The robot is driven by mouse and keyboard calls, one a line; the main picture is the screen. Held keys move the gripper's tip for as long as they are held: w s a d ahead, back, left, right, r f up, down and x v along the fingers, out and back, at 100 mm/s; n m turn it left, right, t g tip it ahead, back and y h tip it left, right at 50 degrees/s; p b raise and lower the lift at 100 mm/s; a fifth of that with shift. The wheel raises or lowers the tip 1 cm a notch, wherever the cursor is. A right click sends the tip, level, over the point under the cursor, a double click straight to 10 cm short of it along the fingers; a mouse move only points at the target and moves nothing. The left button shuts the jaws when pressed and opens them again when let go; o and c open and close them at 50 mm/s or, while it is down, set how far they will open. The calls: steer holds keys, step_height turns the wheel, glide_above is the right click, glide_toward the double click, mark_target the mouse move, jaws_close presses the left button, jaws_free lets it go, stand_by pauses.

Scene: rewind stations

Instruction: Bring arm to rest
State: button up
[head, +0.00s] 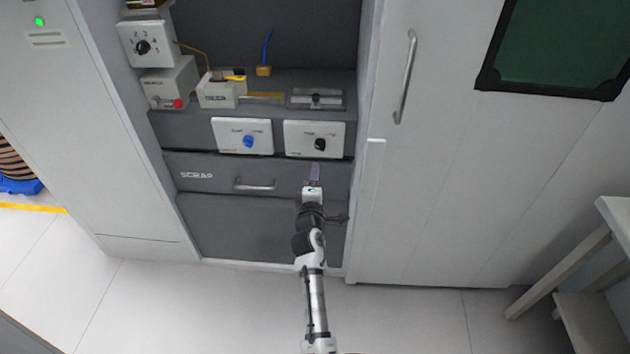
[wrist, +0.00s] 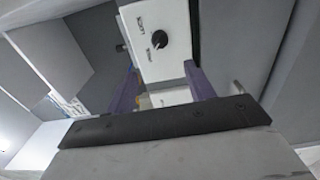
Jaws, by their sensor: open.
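My gripper (head: 314,172) is in front of the grey station in the head view, just below the right white panel with a black knob (head: 319,144). In the wrist view the two purple fingers of my gripper (wrist: 165,92) stand wide apart with nothing held between them. The black knob (wrist: 159,39) on its white panel shows beyond the fingers. The arm stretches forward from the bottom of the head view. I cannot tell the exact gap between the fingertips and the station front.
The SCRAP drawer (head: 215,176) is shut, its handle (head: 255,186) left of my gripper. A left panel carries a blue knob (head: 248,141). A tall cabinet door with a long handle (head: 405,78) stands right. A pale table (head: 590,262) is at far right. The floor in front is clear.

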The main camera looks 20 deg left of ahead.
steer(key=shift+s+d, duration=0.1)
steer(key=shift+s, duration=0.35)
